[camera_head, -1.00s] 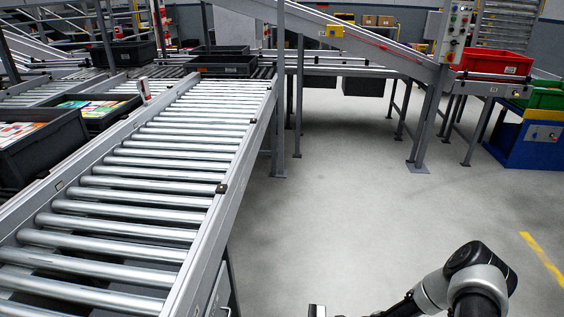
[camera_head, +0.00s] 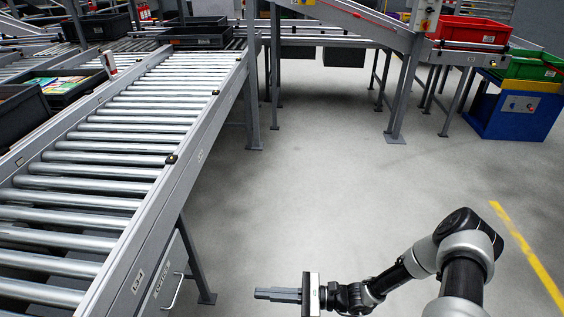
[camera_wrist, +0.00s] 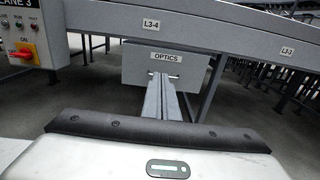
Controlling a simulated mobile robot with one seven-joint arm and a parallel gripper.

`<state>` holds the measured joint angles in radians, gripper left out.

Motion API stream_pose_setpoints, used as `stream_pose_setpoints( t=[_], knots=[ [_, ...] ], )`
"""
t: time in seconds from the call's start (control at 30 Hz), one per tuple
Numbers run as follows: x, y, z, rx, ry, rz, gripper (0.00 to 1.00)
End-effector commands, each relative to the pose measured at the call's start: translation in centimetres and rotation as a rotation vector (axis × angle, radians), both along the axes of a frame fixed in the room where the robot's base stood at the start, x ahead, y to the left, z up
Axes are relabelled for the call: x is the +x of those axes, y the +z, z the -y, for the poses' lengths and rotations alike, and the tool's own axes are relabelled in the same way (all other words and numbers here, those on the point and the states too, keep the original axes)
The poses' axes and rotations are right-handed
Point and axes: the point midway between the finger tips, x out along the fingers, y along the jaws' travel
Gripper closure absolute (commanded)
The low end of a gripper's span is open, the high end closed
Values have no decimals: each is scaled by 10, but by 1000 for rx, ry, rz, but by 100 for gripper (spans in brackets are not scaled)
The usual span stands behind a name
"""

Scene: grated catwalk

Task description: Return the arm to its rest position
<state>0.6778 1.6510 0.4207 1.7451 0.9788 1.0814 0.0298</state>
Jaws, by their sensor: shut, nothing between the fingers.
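My gripper (camera_head: 277,295) shows at the bottom middle of the head view, at the end of my bent arm. Its fingers are together and point left, toward the side of the roller conveyor (camera_head: 112,118), with a gap of floor between. The fingers are empty. In the wrist view my gripper's fingers (camera_wrist: 160,98) are side by side, pointing at a grey box labelled OPTICS (camera_wrist: 165,62) under the conveyor rail. The arm is held over open floor.
The conveyor's side rail carries labels, with a handle (camera_head: 173,292) below it. Black bins (camera_head: 200,37) stand on the conveyors. A red bin (camera_head: 470,31) and a green bin (camera_head: 530,66) are at the right. The grey floor in the middle is clear. A control box (camera_wrist: 32,35) shows in the wrist view.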

Motion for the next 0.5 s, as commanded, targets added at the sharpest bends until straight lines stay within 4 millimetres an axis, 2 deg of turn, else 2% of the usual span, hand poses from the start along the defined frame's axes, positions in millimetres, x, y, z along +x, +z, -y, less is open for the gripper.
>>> stream_pose_setpoints(
  t=[0.03, 0.1, 0.37, 0.5],
  knots=[
    [0, 0, 0, 0, 0, 0, 100],
    [2, 21, 8, -45, 48, 45, 100],
    [0, 77, 32, -205, 222, 194, 100],
    [-1, 123, 50, -323, 344, 302, 100]
  ],
)
